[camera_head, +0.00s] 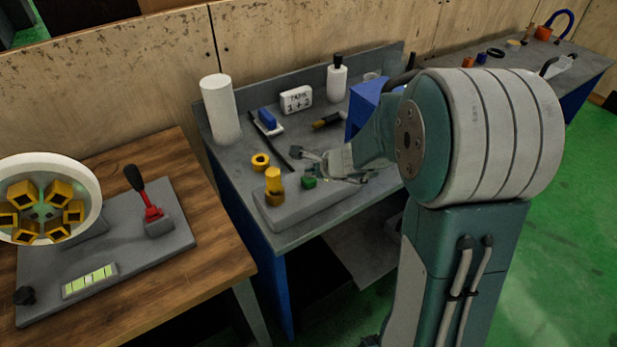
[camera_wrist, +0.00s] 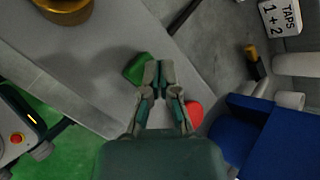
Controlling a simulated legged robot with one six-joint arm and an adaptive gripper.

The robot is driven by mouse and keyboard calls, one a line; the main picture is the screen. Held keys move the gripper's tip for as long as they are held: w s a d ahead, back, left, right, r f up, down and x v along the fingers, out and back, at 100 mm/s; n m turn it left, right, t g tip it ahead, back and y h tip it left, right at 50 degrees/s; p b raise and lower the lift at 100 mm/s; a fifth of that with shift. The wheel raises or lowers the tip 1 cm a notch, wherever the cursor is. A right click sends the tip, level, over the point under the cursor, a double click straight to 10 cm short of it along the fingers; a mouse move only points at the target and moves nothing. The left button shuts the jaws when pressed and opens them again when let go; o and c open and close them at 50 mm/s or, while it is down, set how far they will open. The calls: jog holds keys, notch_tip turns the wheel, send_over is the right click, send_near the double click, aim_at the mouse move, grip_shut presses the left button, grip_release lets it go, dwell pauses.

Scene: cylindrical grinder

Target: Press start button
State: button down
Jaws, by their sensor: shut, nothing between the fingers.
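A grey control box (camera_head: 310,208) lies near the front edge of the grey bench. A green button (camera_head: 309,182) sits on its top and also shows in the wrist view (camera_wrist: 136,68). A red button (camera_wrist: 195,114) is on the same box, partly hidden behind a finger of my gripper. My gripper (camera_wrist: 158,68) is shut and empty. Its fingertips are just right of the green button in the wrist view; I cannot tell whether they touch it. In the head view my gripper (camera_head: 318,164) is over the box beside the green button.
A yellow cylinder (camera_head: 273,181) stands at the left end of the box. A white "TAPS 1+2" block (camera_head: 296,99), a white cylinder (camera_head: 220,108) and a blue bin (camera_head: 366,97) stand farther back. A wooden table (camera_head: 205,226) with a red-based lever is at left.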

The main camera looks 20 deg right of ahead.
aim_at(311, 179)
jog(key=shift+f, duration=0.55)
dwell(0.6)
jog(key=shift+r, duration=1)
jog(key=shift+r, duration=2.55)
